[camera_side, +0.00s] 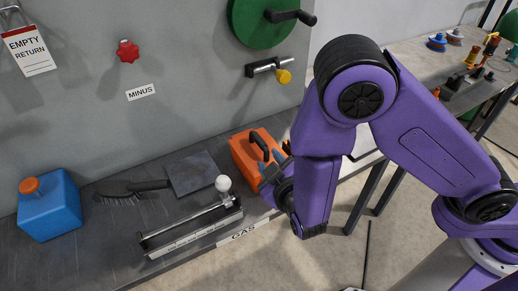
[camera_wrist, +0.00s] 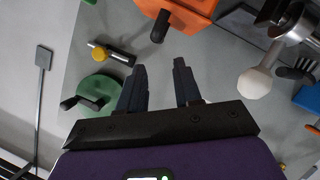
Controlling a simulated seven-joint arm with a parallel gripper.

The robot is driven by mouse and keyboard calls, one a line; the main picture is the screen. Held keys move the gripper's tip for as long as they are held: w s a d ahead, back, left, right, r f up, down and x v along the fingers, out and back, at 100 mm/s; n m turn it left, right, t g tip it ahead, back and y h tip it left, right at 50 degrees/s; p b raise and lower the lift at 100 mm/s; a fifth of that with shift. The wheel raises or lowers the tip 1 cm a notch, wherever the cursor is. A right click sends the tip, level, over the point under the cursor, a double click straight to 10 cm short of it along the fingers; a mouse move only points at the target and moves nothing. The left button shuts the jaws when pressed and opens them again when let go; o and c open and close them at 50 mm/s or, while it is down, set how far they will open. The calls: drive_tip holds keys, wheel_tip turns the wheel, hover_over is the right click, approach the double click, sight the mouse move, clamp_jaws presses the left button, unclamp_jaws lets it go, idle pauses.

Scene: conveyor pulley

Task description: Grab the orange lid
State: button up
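A blue container (camera_side: 50,208) with a small orange lid (camera_side: 30,186) stands at the far left of the bench in the side view. In the wrist view the blue container (camera_wrist: 309,97) is cut by the right edge. An orange box (camera_side: 248,150) with a black handle (camera_side: 259,144) is at the right end of the bench. My gripper (camera_side: 266,172) is beside this box, far to the right of the blue container. In the wrist view my gripper (camera_wrist: 158,70) has its fingers apart with nothing between them. The orange box (camera_wrist: 196,5) is beyond the fingertips.
A metal rail fixture (camera_side: 190,228) with a white ball knob (camera_side: 222,183) lies between my gripper and the blue container. A brush (camera_side: 128,189) and a dark plate (camera_side: 191,173) lie behind it. The wall bears a green wheel (camera_side: 262,22) and a yellow knob (camera_side: 284,76).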

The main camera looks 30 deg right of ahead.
sight(262, 146)
drive_tip(key=x, duration=1.1)
drive_tip(key=shift+s+d+f, duration=0.1)
drive_tip(key=shift+s+d, duration=0.05)
drive_tip(key=shift+d, duration=0.2)
drive_tip(key=shift+w+d+f, duration=0.1)
drive_tip(key=shift+w+f, duration=0.1)
drive_tip(key=shift+w, duration=0.45)
drive_tip(key=shift+c, duration=0.4)
clamp_jaws()
